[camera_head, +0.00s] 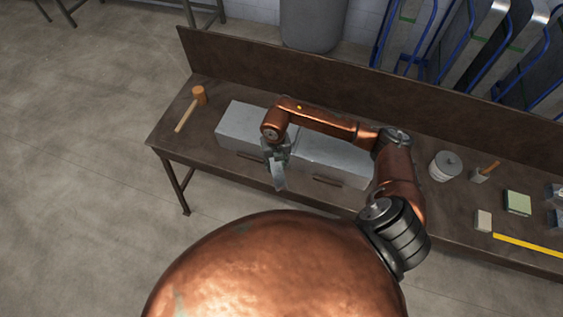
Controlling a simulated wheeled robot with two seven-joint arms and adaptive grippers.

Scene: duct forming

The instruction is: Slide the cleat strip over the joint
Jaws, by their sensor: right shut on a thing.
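Two grey sheet-metal duct sections lie end to end on the brown workbench. The left duct section (237,121) and the right duct section (335,158) meet near the middle, where my right arm and gripper partly cover the joint. My right gripper (277,162) points down at the front side of the joint. It is shut on a narrow light-grey piece, apparently the cleat strip (279,180), which hangs down in front of the ducts. Whether the strip touches the joint edges I cannot tell. My left gripper is out of view.
A wooden mallet (198,96) lies at the bench's left end. A grey-white can (445,165), a small block (483,220), a green box (517,202) and a yellow strip (528,245) are on the right. A raised back panel (330,85) runs along the bench.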

